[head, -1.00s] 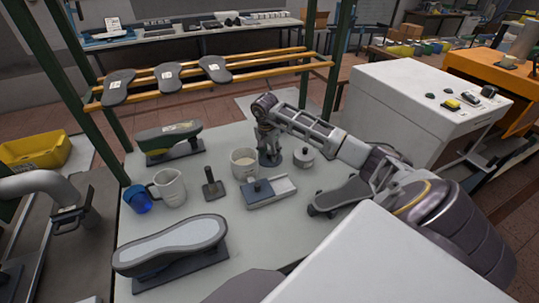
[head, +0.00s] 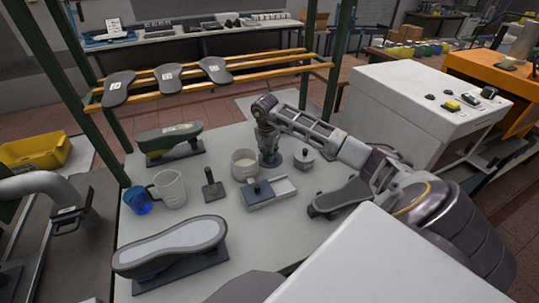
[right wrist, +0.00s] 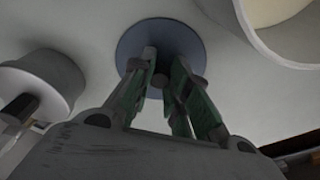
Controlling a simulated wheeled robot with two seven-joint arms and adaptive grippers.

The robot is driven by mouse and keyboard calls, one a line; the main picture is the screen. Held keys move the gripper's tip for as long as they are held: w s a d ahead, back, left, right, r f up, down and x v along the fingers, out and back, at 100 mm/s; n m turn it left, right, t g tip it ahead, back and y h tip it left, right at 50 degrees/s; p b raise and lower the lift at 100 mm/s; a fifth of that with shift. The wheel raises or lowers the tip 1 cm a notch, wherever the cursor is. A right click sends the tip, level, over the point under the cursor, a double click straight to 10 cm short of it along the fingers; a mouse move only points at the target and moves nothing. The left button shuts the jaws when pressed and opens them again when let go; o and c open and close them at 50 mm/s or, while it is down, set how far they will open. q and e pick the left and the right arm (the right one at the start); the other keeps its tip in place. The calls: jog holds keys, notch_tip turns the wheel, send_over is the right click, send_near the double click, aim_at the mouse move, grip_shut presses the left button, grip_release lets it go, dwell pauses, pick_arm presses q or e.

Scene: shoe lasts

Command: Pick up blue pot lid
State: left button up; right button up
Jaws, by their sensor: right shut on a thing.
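The blue pot lid (right wrist: 185,38) is a round blue-grey disc with a dark knob, seen in the right wrist view. In the head view its rim (head: 269,163) shows low under my right gripper (head: 266,146), on the grey table. In the right wrist view the fingertips of my right gripper (right wrist: 160,72) are on both sides of the knob, shut on it. The lid looks flat; I cannot tell whether it touches the table. An open white pot (head: 244,164) stands just left of the lid. My left gripper is not in view.
A white lidded pot (head: 304,158) stands close right of the lid.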

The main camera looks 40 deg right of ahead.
jog(key=shift+r, duration=0.4)
notch_tip(320, 180, up, 3)
jog(key=shift+f, duration=0.15)
notch_tip(320, 180, up, 4)
jog(key=shift+r+b, duration=0.2)
jog(key=shift+b, duration=0.1)
jog(key=shift+r, duration=0.65)
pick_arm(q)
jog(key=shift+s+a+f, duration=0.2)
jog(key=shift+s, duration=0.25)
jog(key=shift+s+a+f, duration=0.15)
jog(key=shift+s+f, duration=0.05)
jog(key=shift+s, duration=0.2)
pick_arm(e)
jog(key=shift+r, duration=0.4)
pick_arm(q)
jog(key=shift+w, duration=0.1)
pick_arm(e)
jog(key=shift+r, duration=0.1)
